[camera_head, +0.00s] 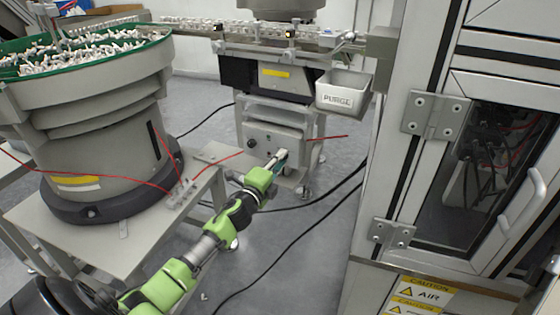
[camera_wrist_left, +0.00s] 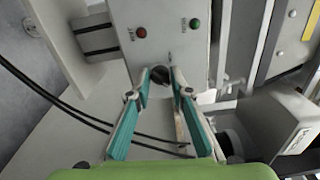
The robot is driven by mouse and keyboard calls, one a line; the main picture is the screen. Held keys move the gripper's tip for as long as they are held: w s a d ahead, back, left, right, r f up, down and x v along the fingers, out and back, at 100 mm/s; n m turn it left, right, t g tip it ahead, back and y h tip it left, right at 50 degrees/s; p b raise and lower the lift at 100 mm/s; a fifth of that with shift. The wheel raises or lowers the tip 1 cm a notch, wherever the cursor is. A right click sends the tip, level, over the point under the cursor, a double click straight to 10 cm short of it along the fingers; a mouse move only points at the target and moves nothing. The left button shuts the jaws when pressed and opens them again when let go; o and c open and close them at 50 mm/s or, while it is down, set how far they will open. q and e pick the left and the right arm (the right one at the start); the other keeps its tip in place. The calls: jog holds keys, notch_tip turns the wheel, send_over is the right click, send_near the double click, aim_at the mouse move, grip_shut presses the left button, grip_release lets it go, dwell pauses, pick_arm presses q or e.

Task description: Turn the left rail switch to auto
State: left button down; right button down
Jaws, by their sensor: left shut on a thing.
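The rail switch is a small black knob (camera_wrist_left: 159,74) on a pale grey control box (camera_head: 262,133); the box also shows in the wrist view (camera_wrist_left: 166,48). My left gripper (camera_head: 282,155) reaches the lower front of the box. In the wrist view, its teal-padded fingers (camera_wrist_left: 160,78) stand on either side of the knob, shut on it at the tips. The knob's pointer and any position label cannot be read. In the head view the gripper hides the knob. My right gripper is not in view.
A red button (camera_wrist_left: 141,32) and a green button (camera_wrist_left: 194,23) sit on the box beside the knob. A bowl feeder (camera_head: 95,120) stands on a table at left. A PURGE bin (camera_head: 343,92) hangs above right. A cabinet (camera_head: 400,150) stands at right. Cables cross the floor.

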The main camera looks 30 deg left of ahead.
pick_arm(q)
jog(key=shift+m, duration=0.6)
jog(key=c, duration=1.8)
grip_release()
jog(key=shift+c, duration=0.2)
jog(key=s+d, duration=0.1)
jog(key=s, duration=1.1)
jog(key=shift+d, duration=0.3)
